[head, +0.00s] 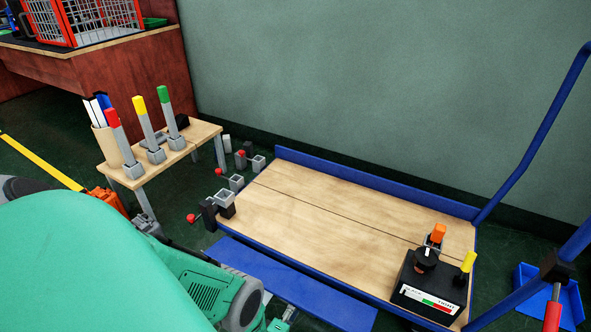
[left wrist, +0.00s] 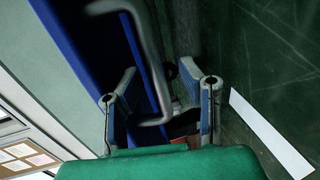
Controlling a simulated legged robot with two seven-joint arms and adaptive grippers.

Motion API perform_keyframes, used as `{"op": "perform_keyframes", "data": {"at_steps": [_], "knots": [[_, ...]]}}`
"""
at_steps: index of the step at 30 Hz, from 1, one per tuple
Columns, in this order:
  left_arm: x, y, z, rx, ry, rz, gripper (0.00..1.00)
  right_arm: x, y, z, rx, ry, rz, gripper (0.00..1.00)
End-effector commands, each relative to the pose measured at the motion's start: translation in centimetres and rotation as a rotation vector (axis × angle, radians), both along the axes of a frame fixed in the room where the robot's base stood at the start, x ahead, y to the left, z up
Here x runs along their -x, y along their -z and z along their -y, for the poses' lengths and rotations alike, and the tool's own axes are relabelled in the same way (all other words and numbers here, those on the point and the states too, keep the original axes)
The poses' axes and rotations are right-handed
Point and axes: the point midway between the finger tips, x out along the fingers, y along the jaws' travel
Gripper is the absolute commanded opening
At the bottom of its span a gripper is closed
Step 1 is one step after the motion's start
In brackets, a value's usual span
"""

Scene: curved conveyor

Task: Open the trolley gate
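The trolley (head: 330,215) has a wooden deck with blue edges. A blue panel (head: 290,285), which looks like its gate, runs along the near side, slightly apart from the deck edge and partly hidden by my left arm. In the left wrist view a blue panel (left wrist: 75,65) carries a bent grey bar handle (left wrist: 150,60). My left gripper (left wrist: 160,105) is open, its fingers apart. The handle's lower end shows between them, and I cannot tell whether they touch it. In the head view the left gripper (head: 285,318) is mostly cut off at the bottom edge. My right gripper is out of view.
A black box (head: 430,285) with knobs stands on the deck's near right corner. Blue push-bar tubes (head: 535,140) rise at the right, near a blue bin (head: 545,295). A small wooden table (head: 160,150) holds coloured sticks at the left. A green wall (head: 380,90) stands behind.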

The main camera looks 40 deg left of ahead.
Motion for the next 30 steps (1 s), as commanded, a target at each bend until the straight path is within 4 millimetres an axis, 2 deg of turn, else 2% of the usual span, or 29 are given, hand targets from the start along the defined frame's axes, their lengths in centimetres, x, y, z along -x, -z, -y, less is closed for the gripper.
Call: {"op": "perform_keyframes", "data": {"at_steps": [6, 12, 22, 23, 25, 26, 30], "knots": [[3.7, -0.5, 1.1, 0.004, 0.001, -0.011, 0.34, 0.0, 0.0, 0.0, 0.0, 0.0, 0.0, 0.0], [6.0, -0.8, 1.8, 0.005, 0.002, -0.014, 0.34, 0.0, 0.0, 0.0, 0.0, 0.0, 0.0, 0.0], [6.6, -0.9, 2.0, 0.004, 0.001, -0.013, 0.34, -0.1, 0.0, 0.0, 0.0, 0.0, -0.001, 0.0], [6.5, -0.9, 2.0, 0.004, 0.001, -0.013, 0.27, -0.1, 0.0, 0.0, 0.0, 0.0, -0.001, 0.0], [6.5, -1.1, 2.0, 0.004, 0.001, -0.013, 0.03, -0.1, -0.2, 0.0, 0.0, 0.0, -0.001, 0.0], [6.5, -1.4, 2.0, 0.004, 0.001, -0.013, 0.0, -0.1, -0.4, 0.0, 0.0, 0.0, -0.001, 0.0], [6.5, -3.7, 2.0, 0.004, 0.001, -0.013, 0.0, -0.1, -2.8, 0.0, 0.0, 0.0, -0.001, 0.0]]}}
